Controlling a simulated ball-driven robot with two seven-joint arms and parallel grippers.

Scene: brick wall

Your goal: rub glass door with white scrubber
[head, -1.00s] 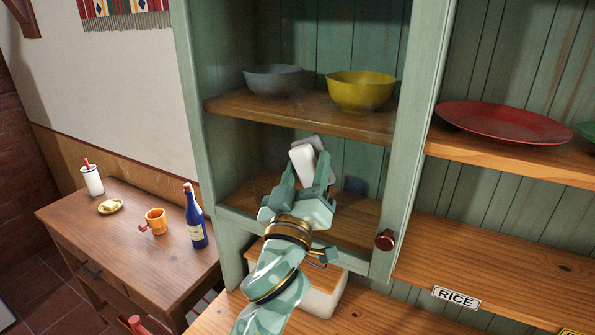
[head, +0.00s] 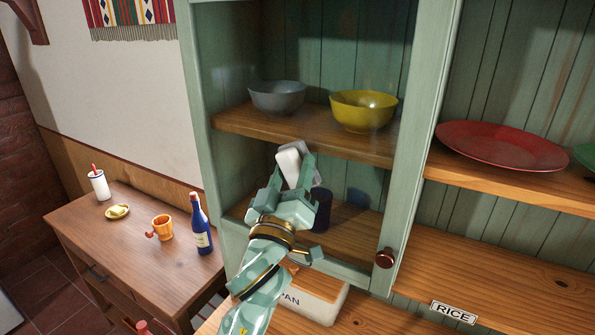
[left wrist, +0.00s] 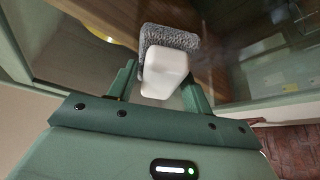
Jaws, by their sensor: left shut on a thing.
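The white scrubber (head: 289,165) has a block-like white handle and a fuzzy grey pad, seen best in the left wrist view (left wrist: 165,73). My left gripper (head: 293,181) is shut on its handle, with the pad facing the glass door. The glass door (head: 408,170) has a green wooden frame and a dark round knob (head: 385,258) at its lower right. The scrubber is in front of the lower middle of the pane; whether the pad touches the glass is hard to tell. A faint haze shows on the glass. My right gripper is not in view.
Behind the glass are a grey bowl (head: 277,97), a yellow bowl (head: 363,111) and a dark blue cup (head: 321,210). A lettered box (head: 318,298) stands below the door. A red plate (head: 500,146) is on the right shelf. A side table (head: 125,245) holds a blue bottle (head: 200,228).

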